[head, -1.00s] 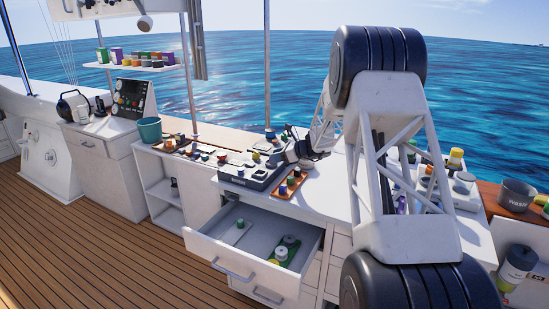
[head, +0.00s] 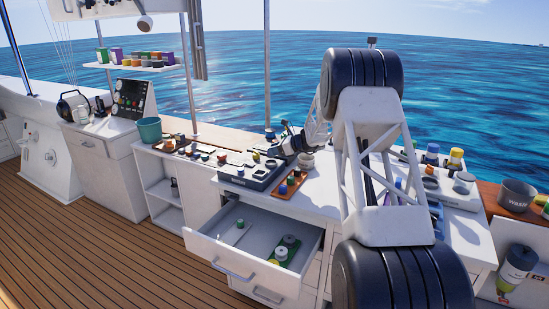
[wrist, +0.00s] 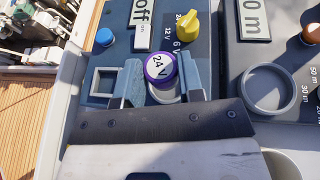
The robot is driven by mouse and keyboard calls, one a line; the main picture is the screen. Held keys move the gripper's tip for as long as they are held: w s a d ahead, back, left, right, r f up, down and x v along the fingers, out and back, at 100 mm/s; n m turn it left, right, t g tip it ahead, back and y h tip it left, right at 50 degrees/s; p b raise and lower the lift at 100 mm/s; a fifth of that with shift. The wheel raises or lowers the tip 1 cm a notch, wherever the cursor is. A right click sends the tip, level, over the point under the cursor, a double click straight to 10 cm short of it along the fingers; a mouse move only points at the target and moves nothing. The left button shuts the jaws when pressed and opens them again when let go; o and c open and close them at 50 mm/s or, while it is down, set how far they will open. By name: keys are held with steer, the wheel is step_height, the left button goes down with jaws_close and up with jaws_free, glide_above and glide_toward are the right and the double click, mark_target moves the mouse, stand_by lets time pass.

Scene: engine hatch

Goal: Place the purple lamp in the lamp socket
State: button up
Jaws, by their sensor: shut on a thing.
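The purple lamp (wrist: 160,68), with a white top marked "24 V", is between the two grey fingers of my gripper (wrist: 161,88) in the wrist view. The gripper is shut on it. A pale round ring (wrist: 165,97) shows partly beneath the lamp on the dark blue panel (wrist: 205,65). I cannot tell whether the lamp is above the ring or touching it. In the head view my gripper (head: 277,149) is over the back right of the panel box (head: 250,176) on the counter; the lamp is not clearly visible there.
A yellow knob (wrist: 183,27), a blue button (wrist: 104,37) and a square frame (wrist: 103,84) are near the lamp. A larger grey ring (wrist: 268,88) is on the panel to the right. An orange tray (head: 290,184) stands beside the panel box. An open drawer (head: 213,245) sticks out below.

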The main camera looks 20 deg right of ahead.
steer(key=shift+f, duration=1.75)
steer(key=shift+f, duration=0.1)
steer(key=o, duration=0.9)
steer(key=shift+d, duration=0.1)
steer(key=v, duration=1.2)
